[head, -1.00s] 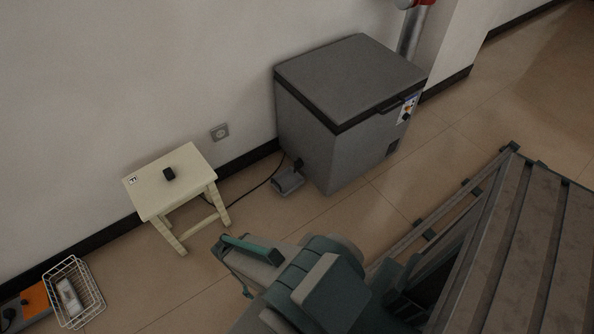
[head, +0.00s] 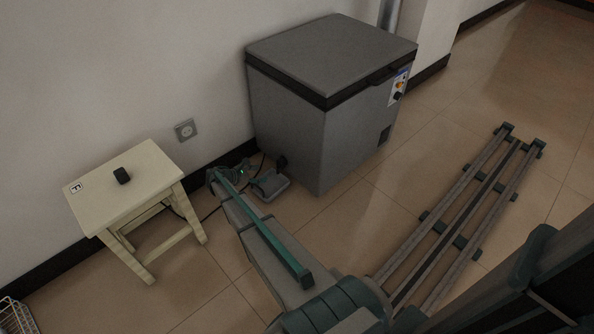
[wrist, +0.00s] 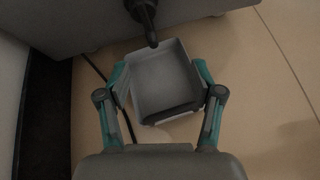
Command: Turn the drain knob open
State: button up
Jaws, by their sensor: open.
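The grey chest freezer (head: 315,140) stands against the wall. A black drain fitting (head: 282,163) sticks out low on its left side. In the wrist view the drain fitting (wrist: 143,12) is at the top centre, pointing down over a square grey tray (wrist: 163,78). I cannot make out the knob's turn position. The tray (head: 270,186) lies on the floor below the fitting in the head view. My gripper (wrist: 160,88) is open and empty, its teal fingers above the tray's two sides and short of the fitting. My gripper (head: 236,172) is partly hidden by my arm in the head view.
A dark cable (wrist: 95,68) runs along the floor. A wire basket (head: 14,315) is at the lower left.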

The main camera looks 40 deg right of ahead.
aim_at(277, 163)
jog(key=d+n+b, duration=0.1)
jog(key=d, duration=0.3)
jog(key=d+f+n+h+b, duration=0.1)
jog(key=d, duration=0.3)
jog(key=d+f+n+b, duration=0.1)
jog(key=d+n, duration=0.1)
jog(key=d, duration=0.2)
jog(key=shift+w+b, duration=0.15)
jog(key=shift+b, duration=0.15)
jog(key=c, duration=1.1)
